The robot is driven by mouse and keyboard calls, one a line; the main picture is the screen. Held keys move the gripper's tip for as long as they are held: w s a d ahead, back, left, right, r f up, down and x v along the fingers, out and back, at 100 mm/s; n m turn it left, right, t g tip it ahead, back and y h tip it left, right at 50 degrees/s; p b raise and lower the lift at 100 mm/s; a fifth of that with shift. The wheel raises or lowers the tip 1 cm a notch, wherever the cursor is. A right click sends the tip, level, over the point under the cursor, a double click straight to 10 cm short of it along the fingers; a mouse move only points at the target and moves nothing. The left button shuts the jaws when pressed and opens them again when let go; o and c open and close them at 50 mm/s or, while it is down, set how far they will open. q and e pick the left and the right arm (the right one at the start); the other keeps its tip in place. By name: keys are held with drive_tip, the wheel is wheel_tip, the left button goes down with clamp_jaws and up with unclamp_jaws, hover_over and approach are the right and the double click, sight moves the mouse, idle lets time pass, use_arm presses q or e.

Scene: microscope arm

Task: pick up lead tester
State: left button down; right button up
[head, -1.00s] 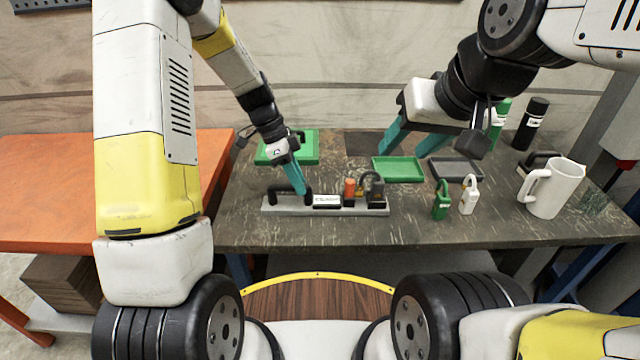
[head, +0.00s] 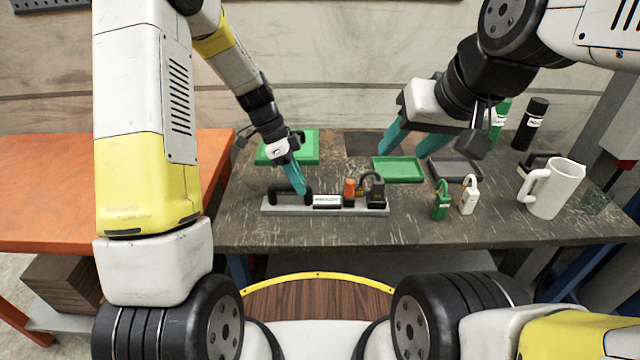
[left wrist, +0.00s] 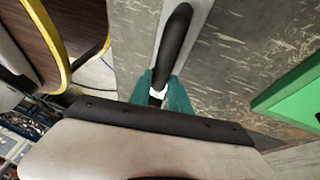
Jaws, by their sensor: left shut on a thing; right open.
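A long grey bar (head: 275,208) lies flat on the dark workbench. It carries a black handle (head: 279,190) at its left end, a white labelled block (head: 327,201), an orange-topped piece (head: 349,188) and a black block (head: 376,196). It looks like the lead tester, though I cannot read the label. My left gripper (head: 303,192) is shut on the black handle, near its right end. In the left wrist view the teal fingers (left wrist: 160,92) sit on both sides of the handle (left wrist: 175,38). My right gripper (head: 410,150) is open and empty above the back of the bench.
A green tray (head: 398,169) and a dark tray (head: 456,169) lie behind the bar. Green (head: 441,204) and white (head: 468,199) padlock-like pieces stand to its right, then a white jug (head: 554,190). A green container (head: 300,147) sits behind my left gripper. The bench front is clear.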

use_arm(q)
drive_tip(key=shift+r, duration=0.2)
drive_tip(key=shift+r, duration=1.55)
drive_tip(key=shift+s+r, duration=0.15)
drive_tip(key=shift+s, duration=0.1)
drive_tip(key=s+d+r, duration=0.1)
drive_tip(key=s, duration=1.4)
drive_tip(key=shift+s+d+r, duration=0.15)
drive_tip(key=shift+s+d, duration=0.1)
drive_tip(key=shift+w, duration=0.15)
drive_tip(key=shift+w+a+f, duration=0.2)
drive_tip(key=shift+w+f, duration=0.4)
drive_tip(key=shift+w, duration=2.2)
drive_tip(key=shift+w+a+f, duration=0.2)
drive_tip(key=shift+w+f, duration=0.4)
drive_tip(key=shift+w, duration=2.2)
drive_tip(key=shift+w+a+f, duration=0.2)
drive_tip(key=shift+w+f, duration=0.4)
drive_tip(key=shift+w, duration=2.2)
drive_tip(key=shift+f, duration=0.15)
